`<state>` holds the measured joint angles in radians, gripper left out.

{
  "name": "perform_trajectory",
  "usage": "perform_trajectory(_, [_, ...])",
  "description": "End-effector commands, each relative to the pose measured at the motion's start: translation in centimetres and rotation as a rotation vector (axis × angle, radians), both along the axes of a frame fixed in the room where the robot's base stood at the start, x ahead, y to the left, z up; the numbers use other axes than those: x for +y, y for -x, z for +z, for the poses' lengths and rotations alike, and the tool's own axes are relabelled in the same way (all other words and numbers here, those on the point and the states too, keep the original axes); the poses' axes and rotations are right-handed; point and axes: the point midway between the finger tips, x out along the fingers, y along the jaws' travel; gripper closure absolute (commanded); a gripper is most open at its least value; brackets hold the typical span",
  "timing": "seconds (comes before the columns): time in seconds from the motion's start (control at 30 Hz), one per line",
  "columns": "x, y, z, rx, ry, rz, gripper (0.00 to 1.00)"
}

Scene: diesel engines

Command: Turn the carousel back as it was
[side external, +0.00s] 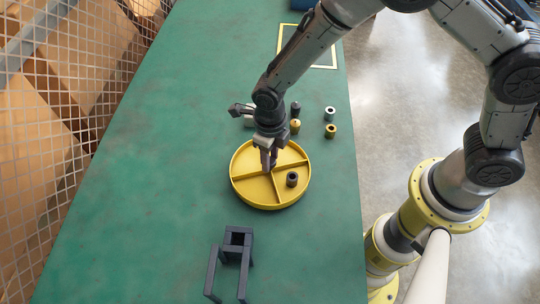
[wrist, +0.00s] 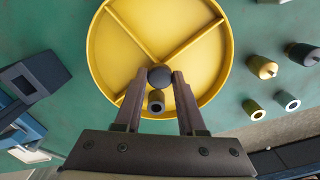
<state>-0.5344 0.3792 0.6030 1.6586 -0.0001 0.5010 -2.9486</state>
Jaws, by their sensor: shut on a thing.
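The carousel (side external: 240,188) is a round yellow tray with a raised rim, and dividers cross it into compartments. It also shows in the wrist view (wrist: 150,52), with a dark round knob (wrist: 160,77) at its centre. My gripper (side external: 268,166) points down at the middle of the carousel. In the wrist view its two fingers (wrist: 160,80) are shut on the knob from both sides. A dark hollow bushing (side external: 292,180) stands in one compartment, right of the gripper in the side view. In the wrist view the bushing (wrist: 156,103) shows between the fingers, just below the knob.
A dark cylinder (side external: 295,108), a brass-coloured part (side external: 295,127), a silver ring-like part (side external: 330,113) and a brass ring-like part (side external: 330,131) stand behind the carousel. A dark blocky stand (side external: 238,238) is in front. A yellow outline (side external: 322,66) marks the far bench. The green bench left is clear.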

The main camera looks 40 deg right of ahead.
Motion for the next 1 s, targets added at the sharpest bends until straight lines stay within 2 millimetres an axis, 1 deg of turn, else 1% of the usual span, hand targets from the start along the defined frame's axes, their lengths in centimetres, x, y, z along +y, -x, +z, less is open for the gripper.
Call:
perform_trajectory(0.3, [0.1, -0.1, 0.2, -0.002, -0.002, 0.000, 1.00])
perform_trajectory(0.33, [0.1, -0.1, 0.2, -0.002, -0.002, 0.000, 0.57])
perform_trajectory(0.47, [0.0, 0.0, 0.1, -0.002, -0.001, 0.000, 0.34])
perform_trajectory(0.5, [0.0, 0.0, 0.1, -0.001, 0.000, 0.000, 0.31])
perform_trajectory(0.73, [0.0, 0.0, 0.0, -0.001, 0.000, 0.000, 0.31])
perform_trajectory(0.83, [0.0, 0.0, 0.3, -0.001, 0.000, 0.000, 0.31])
perform_trajectory(0.93, [0.1, -0.1, 1.3, -0.003, -0.002, 0.000, 0.31])
perform_trajectory(1.0, [0.1, -0.1, 2.4, -0.004, -0.003, 0.000, 0.31])
